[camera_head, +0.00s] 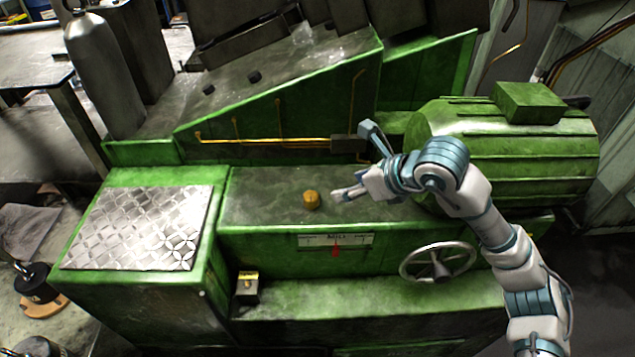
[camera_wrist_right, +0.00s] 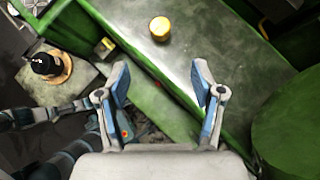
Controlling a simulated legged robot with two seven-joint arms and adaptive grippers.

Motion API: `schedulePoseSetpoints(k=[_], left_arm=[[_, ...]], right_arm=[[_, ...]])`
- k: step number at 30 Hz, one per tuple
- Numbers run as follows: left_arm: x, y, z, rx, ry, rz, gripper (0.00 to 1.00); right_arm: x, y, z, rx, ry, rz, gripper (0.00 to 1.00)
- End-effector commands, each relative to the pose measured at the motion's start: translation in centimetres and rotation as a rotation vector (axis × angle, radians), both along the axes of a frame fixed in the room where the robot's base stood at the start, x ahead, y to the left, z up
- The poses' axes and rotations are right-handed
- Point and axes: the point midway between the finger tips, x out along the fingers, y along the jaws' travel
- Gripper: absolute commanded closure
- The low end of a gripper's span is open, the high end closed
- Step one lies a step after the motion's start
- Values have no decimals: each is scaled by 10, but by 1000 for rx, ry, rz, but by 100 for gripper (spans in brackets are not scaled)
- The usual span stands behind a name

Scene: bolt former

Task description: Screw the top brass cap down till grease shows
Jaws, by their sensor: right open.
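The top brass cap (camera_head: 311,200) sits on the grey upper bed of the green machine, left of my right gripper. It also shows in the right wrist view (camera_wrist_right: 159,28), beyond the open fingers and centred between them. My right gripper (camera_head: 351,162) is open and empty, and apart from the cap. In the right wrist view the two blue finger pads (camera_wrist_right: 160,73) are wide apart. A second brass-topped fitting (camera_head: 248,280) stands on the lower green ledge. No grease is visible around the top cap. My left gripper is not in view.
A handwheel (camera_head: 438,262) and a gauge plate (camera_head: 336,240) with a red pointer are on the front face. A ribbed green motor housing (camera_head: 505,150) stands at the right. Copper pipes (camera_head: 290,142) run behind the bed. A chequered plate (camera_head: 140,228) lies at the left.

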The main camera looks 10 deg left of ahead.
Motion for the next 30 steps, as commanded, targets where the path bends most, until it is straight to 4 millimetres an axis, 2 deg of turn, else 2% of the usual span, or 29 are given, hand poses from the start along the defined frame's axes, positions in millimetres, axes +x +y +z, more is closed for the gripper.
schedulePoseSetpoints(k=[5, 21, 30], left_arm=[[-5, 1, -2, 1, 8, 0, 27], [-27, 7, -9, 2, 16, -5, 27], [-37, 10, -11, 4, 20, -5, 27]], right_arm=[[9, 12, -16, -3, 3, -2, 33], [49, 90, -101, -2, 3, 1, 33], [60, 106, -123, 0, 0, 0, 33]])
